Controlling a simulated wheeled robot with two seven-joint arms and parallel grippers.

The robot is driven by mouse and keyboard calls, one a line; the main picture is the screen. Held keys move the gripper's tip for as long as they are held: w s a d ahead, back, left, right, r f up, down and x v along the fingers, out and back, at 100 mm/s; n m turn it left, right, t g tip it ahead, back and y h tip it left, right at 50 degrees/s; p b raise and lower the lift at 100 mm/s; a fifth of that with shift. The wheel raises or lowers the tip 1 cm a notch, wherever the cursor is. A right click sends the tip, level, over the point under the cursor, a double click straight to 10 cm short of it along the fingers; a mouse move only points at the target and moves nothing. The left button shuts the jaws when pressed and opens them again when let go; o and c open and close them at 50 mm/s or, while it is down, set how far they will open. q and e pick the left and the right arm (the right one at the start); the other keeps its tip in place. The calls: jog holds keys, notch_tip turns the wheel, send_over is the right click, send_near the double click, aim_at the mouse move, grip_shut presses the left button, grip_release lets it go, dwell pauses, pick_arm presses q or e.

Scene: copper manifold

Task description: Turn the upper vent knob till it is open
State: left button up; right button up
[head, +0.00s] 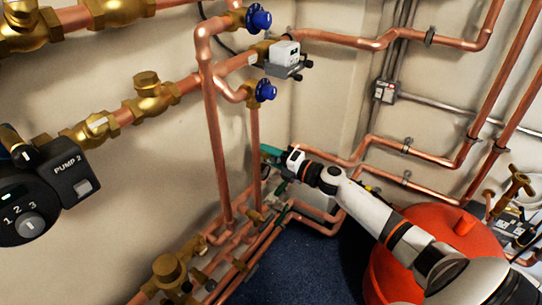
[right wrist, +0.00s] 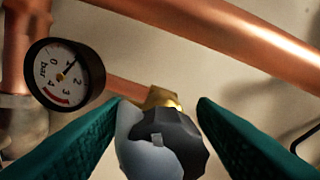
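A grey and black knob (right wrist: 165,150) on a brass fitting (right wrist: 160,98) shows in the right wrist view. My right gripper (right wrist: 158,110) is open, with its green fingers on either side of this knob. The left finger looks close to the knob, and a gap shows at the right finger. I cannot tell whether either finger touches it. In the head view my right gripper (head: 274,170) is low by the wall corner, beside a vertical copper pipe (head: 255,150). The knob is too small or hidden to make out there. My left gripper is not in view.
A pressure gauge (right wrist: 66,74) is left of the fingers, and a copper pipe (right wrist: 210,35) crosses behind. In the head view, blue knobs (head: 265,89) sit higher on the pipes. A red vessel (head: 400,265) stands under my right arm. Pump 2 (head: 45,195) is at left.

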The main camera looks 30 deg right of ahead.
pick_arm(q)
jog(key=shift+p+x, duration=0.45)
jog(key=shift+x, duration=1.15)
pick_arm(e)
jog(key=v, duration=1.2)
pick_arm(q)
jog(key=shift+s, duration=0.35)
